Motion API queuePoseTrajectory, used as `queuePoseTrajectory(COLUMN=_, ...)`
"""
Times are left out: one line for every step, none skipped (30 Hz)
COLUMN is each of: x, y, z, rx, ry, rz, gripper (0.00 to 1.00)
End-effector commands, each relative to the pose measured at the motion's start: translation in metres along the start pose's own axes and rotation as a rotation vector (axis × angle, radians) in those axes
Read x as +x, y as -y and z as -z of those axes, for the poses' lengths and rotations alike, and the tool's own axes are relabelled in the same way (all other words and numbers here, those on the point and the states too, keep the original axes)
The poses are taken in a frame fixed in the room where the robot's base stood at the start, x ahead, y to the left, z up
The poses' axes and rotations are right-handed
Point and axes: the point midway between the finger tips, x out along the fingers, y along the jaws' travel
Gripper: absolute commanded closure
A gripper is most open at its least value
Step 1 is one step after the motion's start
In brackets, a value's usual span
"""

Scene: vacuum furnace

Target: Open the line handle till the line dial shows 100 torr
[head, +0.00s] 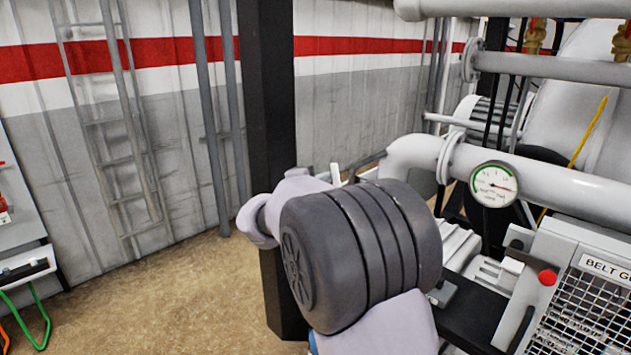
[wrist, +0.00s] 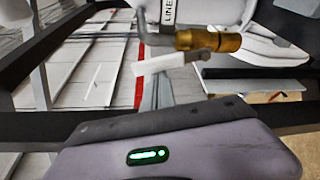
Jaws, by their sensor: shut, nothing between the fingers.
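In the wrist view a brass valve (wrist: 215,40) with a pale flat lever handle (wrist: 172,64) sits just below a pipe tag reading LINE (wrist: 167,12). The handle lies nearly level, pointing left and slightly down. My gripper (wrist: 160,119) shows as a dark piece over a grey body with a green light, at the bottom of the wrist view. It is shut and empty, apart from the handle. In the head view a round green-rimmed dial (head: 492,184) is on the white pipe; its red needle points right, numbers too small to read. My arm hides the gripper and handle there.
A white pipe (head: 560,187) runs behind the dial. A mesh belt guard (head: 590,310) with a red-knobbed lever (head: 547,277) stands at lower right. A black post (head: 268,100) rises behind my arm. Bare floor (head: 170,290) lies to the left.

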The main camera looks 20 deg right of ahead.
Motion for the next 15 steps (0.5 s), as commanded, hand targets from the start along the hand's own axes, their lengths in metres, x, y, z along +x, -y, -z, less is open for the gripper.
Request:
queuePoseTrajectory(x=0.000, y=0.000, z=-0.001, rx=0.000, ry=0.000, rz=0.000, gripper=1.00)
queuePoseTrajectory(x=0.000, y=0.000, z=-0.001, rx=0.000, ry=0.000, rz=0.000, gripper=1.00)
queuePoseTrajectory(x=-0.001, y=0.000, z=-0.001, rx=0.000, ry=0.000, rz=0.000, gripper=1.00)
queuePoseTrajectory(x=-0.001, y=0.000, z=-0.001, rx=0.000, ry=0.000, rz=0.000, gripper=1.00)
queuePoseTrajectory(x=-0.001, y=0.000, z=-0.001, rx=0.000, ry=0.000, rz=0.000, gripper=1.00)
queuePoseTrajectory(x=-0.001, y=0.000, z=-0.001, rx=0.000, ry=0.000, rz=0.000, gripper=1.00)
queuePoseTrajectory(x=-0.001, y=0.000, z=-0.001, rx=0.000, ry=0.000, rz=0.000, gripper=1.00)
queuePoseTrajectory(x=-0.001, y=0.000, z=-0.001, rx=0.000, ry=0.000, rz=0.000, gripper=1.00)
queuePoseTrajectory(x=-0.001, y=0.000, z=-0.001, rx=0.002, ry=0.000, rz=-0.001, gripper=1.00)
queuePoseTrajectory(x=-0.001, y=0.001, z=-0.001, rx=0.005, ry=0.000, rz=-0.002, gripper=1.00)
queuePoseTrajectory(x=0.000, y=0.002, z=-0.001, rx=0.011, ry=0.000, rz=-0.005, gripper=1.00)
queuePoseTrajectory(x=0.000, y=0.005, z=-0.001, rx=0.024, ry=0.001, rz=-0.009, gripper=1.00)
queuePoseTrajectory(x=0.000, y=0.007, z=-0.001, rx=0.036, ry=0.001, rz=-0.014, gripper=1.00)
queuePoseTrajectory(x=-0.001, y=0.008, z=-0.002, rx=0.052, ry=0.001, rz=-0.020, gripper=1.00)
queuePoseTrajectory(x=-0.001, y=0.010, z=-0.003, rx=0.076, ry=0.002, rz=-0.029, gripper=1.00)
